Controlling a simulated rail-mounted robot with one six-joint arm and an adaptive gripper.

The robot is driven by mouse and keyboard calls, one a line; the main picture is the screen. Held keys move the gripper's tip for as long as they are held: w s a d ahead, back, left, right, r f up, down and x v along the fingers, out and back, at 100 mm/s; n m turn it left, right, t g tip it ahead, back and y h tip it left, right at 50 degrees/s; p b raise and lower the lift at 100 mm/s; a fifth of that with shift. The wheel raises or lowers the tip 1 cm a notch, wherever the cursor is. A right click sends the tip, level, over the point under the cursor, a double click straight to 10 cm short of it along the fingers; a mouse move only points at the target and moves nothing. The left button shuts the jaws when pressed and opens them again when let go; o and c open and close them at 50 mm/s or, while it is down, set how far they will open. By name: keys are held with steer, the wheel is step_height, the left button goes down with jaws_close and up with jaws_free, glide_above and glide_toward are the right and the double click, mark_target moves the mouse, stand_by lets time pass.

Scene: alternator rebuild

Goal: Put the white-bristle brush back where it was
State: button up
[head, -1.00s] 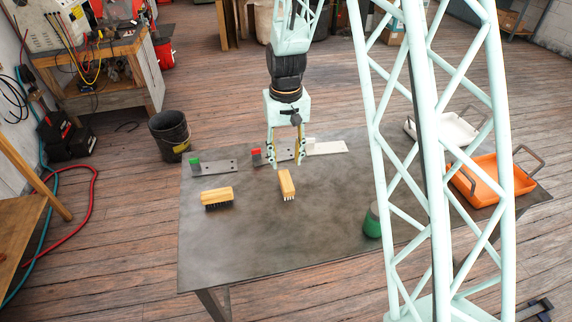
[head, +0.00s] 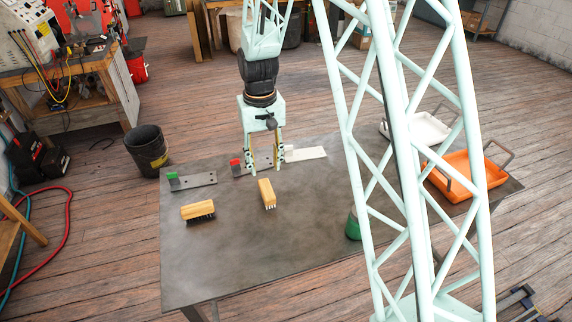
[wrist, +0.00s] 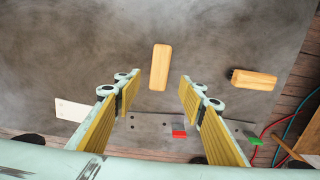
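The white-bristle brush (head: 267,193) has a wooden block and lies bristles down on the grey table, in front of my gripper. It also shows in the wrist view (wrist: 160,67), just beyond the fingertips and between their lines. My gripper (head: 265,168) is open and empty, with its fingers pointing down and apart from the brush. In the wrist view its yellow-padded fingers (wrist: 159,92) stand wide apart. A dark-bristle brush (head: 198,210) lies to the left on the table and shows at the right in the wrist view (wrist: 253,78).
Along the table's far edge lie a green-marked plate (head: 193,180), a red-marked plate (head: 240,168) partly behind my gripper, and a white-marked plate (head: 308,154). A green container (head: 352,226), an orange tray (head: 462,176) and a white tray (head: 428,127) stand right. The front table area is clear.

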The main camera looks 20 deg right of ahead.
steer(key=s+r+t, duration=0.1)
steer(key=s+r, duration=0.8)
steer(key=r, duration=0.3)
steer(key=s+r+t, duration=0.1)
steer(key=s+r, duration=0.7)
steer(key=r, duration=0.4)
steer(key=s+r+t, duration=0.1)
steer(key=s+r, duration=0.3)
steer(key=s, duration=0.8)
steer(key=s+r, duration=0.4)
steer(key=s, duration=0.8)
steer(key=shift+n+t, duration=0.3)
steer(key=shift+t, duration=0.1)
